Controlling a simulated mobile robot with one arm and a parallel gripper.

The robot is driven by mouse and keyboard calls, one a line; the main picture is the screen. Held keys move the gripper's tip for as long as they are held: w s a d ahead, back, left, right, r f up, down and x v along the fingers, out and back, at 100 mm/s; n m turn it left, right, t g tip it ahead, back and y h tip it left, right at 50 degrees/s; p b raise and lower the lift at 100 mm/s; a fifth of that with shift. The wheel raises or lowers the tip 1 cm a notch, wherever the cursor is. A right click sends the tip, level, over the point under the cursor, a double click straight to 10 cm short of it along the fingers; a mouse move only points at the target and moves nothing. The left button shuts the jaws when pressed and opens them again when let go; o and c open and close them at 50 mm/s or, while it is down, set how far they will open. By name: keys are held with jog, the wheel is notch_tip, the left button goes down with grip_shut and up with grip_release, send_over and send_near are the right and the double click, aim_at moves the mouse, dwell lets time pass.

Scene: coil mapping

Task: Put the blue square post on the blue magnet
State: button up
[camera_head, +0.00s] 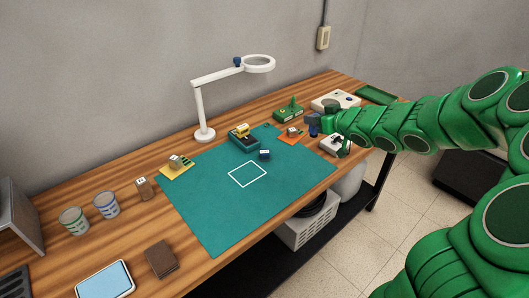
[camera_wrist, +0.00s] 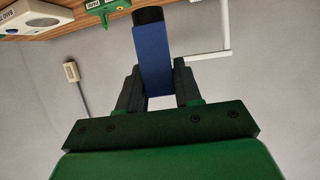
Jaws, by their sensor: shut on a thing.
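My gripper (camera_wrist: 158,82) is shut on the blue square post (camera_wrist: 153,52), which has a black end that points away from the fingers. In the head view my gripper (camera_head: 316,120) is over the right part of the table, with the blue post (camera_head: 313,130) showing below the fingers. A small dark blue block with white marks (camera_head: 264,155), which looks like the blue magnet, sits on the teal mat (camera_head: 222,200) beyond the white square outline. It is left of and apart from my gripper. The magnet does not show clearly in the wrist view.
An orange plate with a grey block (camera_head: 292,138) lies near my gripper. A green box with a yellow part (camera_head: 243,138) stands behind the blue block. A white lamp (camera_head: 203,115) rises at the back. The mat's front left is clear.

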jog(key=shift+a+r+n+g+y, duration=0.3)
jog(key=shift+a+r, duration=0.25)
jog(key=shift+r, duration=0.35)
jog(key=s+a+f+n+g+y, duration=0.1)
jog(key=s+a+n+g+y, duration=0.5)
jog(key=a, duration=0.5)
jog(key=h, duration=0.2)
send_over(265, 151)
jog(key=shift+t, duration=0.4)
jog(key=shift+s+a+f, duration=0.1)
jog(key=shift+s+f, duration=0.05)
jog(key=shift+f, duration=6.5)
jog(key=shift+f, duration=0.15)
